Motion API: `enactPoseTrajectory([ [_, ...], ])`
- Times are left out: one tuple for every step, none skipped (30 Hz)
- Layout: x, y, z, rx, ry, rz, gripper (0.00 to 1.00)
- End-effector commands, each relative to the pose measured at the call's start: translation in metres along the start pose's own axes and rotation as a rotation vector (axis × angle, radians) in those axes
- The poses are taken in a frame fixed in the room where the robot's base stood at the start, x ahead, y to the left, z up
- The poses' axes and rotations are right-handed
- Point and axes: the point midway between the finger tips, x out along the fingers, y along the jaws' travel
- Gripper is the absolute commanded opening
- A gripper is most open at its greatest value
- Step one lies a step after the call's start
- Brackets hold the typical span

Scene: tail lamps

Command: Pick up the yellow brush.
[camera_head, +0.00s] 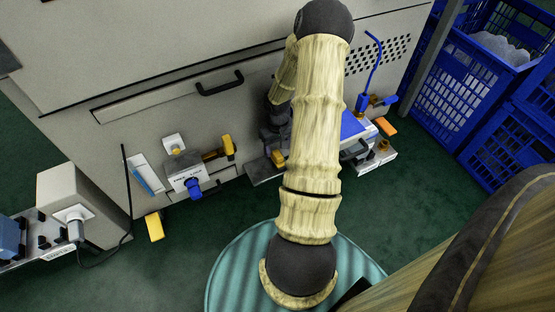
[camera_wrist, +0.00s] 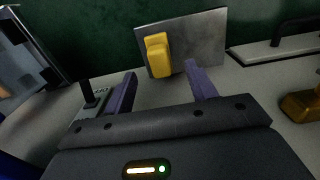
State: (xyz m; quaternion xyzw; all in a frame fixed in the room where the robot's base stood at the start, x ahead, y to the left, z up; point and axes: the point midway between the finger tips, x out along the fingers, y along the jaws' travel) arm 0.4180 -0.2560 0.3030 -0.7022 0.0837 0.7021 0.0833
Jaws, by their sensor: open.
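A yellow block-like piece, which I take for the yellow brush (camera_wrist: 158,56), lies on a grey metal plate (camera_wrist: 205,45) in the wrist view. No bristles can be made out. In the head view it shows as a small yellow patch (camera_head: 278,158) beside my arm, partly hidden. My gripper (camera_wrist: 162,84) is open and empty. Its two purple-grey fingers point towards the plate, with the brush beyond the tips and roughly between them. I see no contact. In the head view my arm covers part of the gripper and the plate.
Another yellow object (camera_wrist: 302,104) is at the right in the wrist view. A black stick-like part (camera_wrist: 88,92) stands left of the fingers. In the head view, a white box with a blue knob (camera_head: 188,182) is left of my gripper; blue crates (camera_head: 455,90) stand right.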

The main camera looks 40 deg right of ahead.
Motion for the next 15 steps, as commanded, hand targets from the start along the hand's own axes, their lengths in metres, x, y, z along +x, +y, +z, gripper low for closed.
enactPoseTrajectory([
  [0.003, 0.000, 0.000, 0.000, 0.000, 0.000, 0.56],
  [0.005, 0.000, 0.000, 0.000, -0.001, 0.000, 0.56],
  [0.009, 0.000, 0.000, -0.001, -0.001, 0.000, 0.56],
  [0.013, 0.000, 0.000, -0.001, -0.001, 0.000, 0.56],
  [0.017, 0.000, 0.000, -0.001, -0.001, -0.001, 0.56],
  [0.023, 0.000, 0.001, -0.001, -0.002, -0.001, 0.56],
  [0.028, 0.000, 0.001, -0.001, -0.002, -0.001, 0.56],
  [0.032, 0.000, 0.001, -0.001, -0.002, -0.001, 0.56],
  [0.038, 0.000, 0.001, -0.001, -0.002, -0.001, 0.56],
  [0.041, 0.000, 0.001, -0.001, -0.002, -0.001, 0.56],
  [0.044, 0.000, 0.001, -0.001, -0.002, -0.001, 0.56],
  [0.048, 0.000, 0.000, -0.001, -0.001, -0.001, 0.56],
  [0.049, 0.000, 0.000, -0.001, -0.001, 0.000, 0.56],
  [0.051, 0.000, 0.000, -0.001, -0.001, 0.000, 0.56],
  [0.051, 0.000, 0.000, 0.000, -0.001, 0.000, 0.56],
])
